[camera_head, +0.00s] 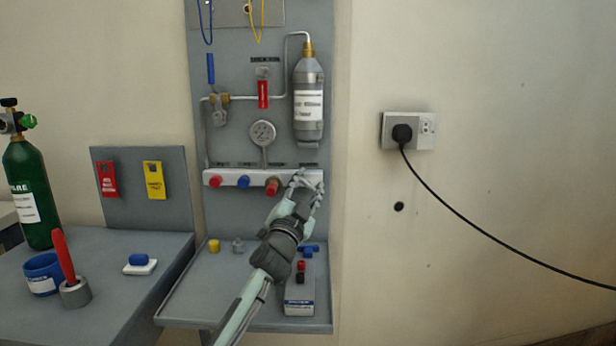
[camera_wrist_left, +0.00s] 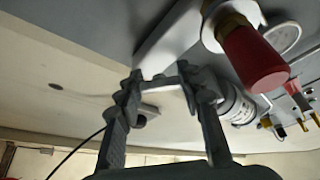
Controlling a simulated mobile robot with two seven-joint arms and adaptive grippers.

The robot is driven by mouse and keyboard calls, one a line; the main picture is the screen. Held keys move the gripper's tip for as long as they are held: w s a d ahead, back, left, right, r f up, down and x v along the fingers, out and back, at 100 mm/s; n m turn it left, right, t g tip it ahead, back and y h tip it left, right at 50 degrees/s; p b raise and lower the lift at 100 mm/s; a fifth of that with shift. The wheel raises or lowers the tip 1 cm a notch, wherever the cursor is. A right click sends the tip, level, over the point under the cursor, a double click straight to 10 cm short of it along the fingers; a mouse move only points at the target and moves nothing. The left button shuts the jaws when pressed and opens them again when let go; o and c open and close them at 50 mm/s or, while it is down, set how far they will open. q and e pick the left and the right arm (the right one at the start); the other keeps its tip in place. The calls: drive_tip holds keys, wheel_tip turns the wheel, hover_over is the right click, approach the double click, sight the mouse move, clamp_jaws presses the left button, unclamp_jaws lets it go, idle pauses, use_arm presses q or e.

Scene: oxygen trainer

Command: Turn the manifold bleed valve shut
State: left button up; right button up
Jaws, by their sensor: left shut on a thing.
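The white manifold bar (camera_head: 258,180) runs across the lower part of the grey panel, with a row of knobs under small labels. My left gripper (camera_head: 306,184) reaches up to the bar's right end, and its fingers cover the fitting there, which I take as the bleed valve. In the left wrist view my left gripper (camera_wrist_left: 162,78) has its two fingertips closed on a small part at the end of the white bar (camera_wrist_left: 172,38). The part itself is mostly hidden by the fingers. My right gripper is in no view.
A red knob (camera_head: 272,187) sits close left of my gripper; it looms large in the left wrist view (camera_wrist_left: 255,58). A grey cylinder (camera_head: 309,88) and a gauge (camera_head: 262,133) hang above. A shelf (camera_head: 220,290) with small parts lies below.

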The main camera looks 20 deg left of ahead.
use_arm(q)
drive_tip(key=m+g+h, duration=0.1)
drive_tip(key=m, duration=0.2)
drive_tip(key=m+h, duration=0.1)
drive_tip(key=m, duration=0.2)
drive_tip(key=shift+a+m+g, duration=0.1)
drive_tip(key=shift+m+g, duration=0.2)
drive_tip(key=shift+g, duration=0.1)
drive_tip(key=shift+m+g, duration=0.8)
drive_tip(key=shift+m, duration=1.4)
drive_tip(key=shift+h, duration=0.3)
drive_tip(key=o, duration=1.2)
drive_tip(key=s, duration=0.8)
drive_tip(key=s+a, duration=0.1)
drive_tip(key=s, duration=0.3)
